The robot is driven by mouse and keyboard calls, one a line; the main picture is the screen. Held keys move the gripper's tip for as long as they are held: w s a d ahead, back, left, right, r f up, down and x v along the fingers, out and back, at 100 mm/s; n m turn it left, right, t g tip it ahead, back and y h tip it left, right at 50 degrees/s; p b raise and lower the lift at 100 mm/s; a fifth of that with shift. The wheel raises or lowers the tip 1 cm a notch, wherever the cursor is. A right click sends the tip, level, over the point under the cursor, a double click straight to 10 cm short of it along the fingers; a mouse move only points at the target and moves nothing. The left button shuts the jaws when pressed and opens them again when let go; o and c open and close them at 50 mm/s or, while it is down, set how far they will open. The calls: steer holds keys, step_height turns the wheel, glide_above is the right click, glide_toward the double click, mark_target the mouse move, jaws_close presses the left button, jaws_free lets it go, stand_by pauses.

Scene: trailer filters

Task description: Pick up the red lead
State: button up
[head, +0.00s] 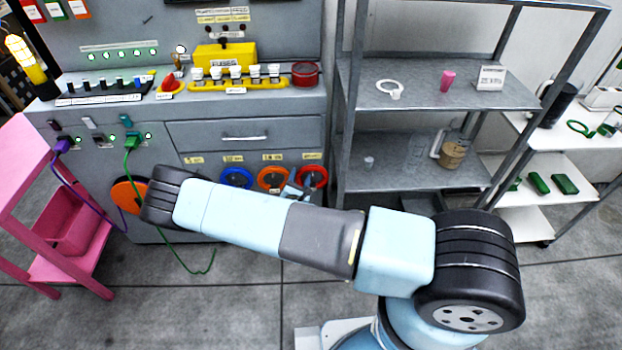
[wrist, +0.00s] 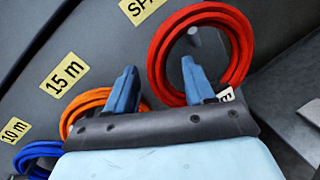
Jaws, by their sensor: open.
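The red lead (wrist: 238,42) is a coiled red ring hanging on the grey cabinet front, under a yellow label partly cut off in the wrist view. In the head view the red lead (head: 313,177) is the rightmost coil in a row. My gripper (wrist: 160,80) is open and empty, its two blue fingers apart. In the wrist view its right finger overlaps the inside of the red ring and its left finger is over the orange coil; I cannot tell whether either touches. In the head view my gripper (head: 296,191) is mostly hidden behind my arm.
An orange lead (wrist: 88,103) and a blue lead (wrist: 36,158) hang left of the red one, near yellow labels for 15 m and 10 m. A grey shelf rack (head: 420,120) stands right of the cabinet. A pink stand (head: 70,205) is at far left.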

steer(key=shift+w, duration=0.25)
jaws_close()
stand_by(0.3)
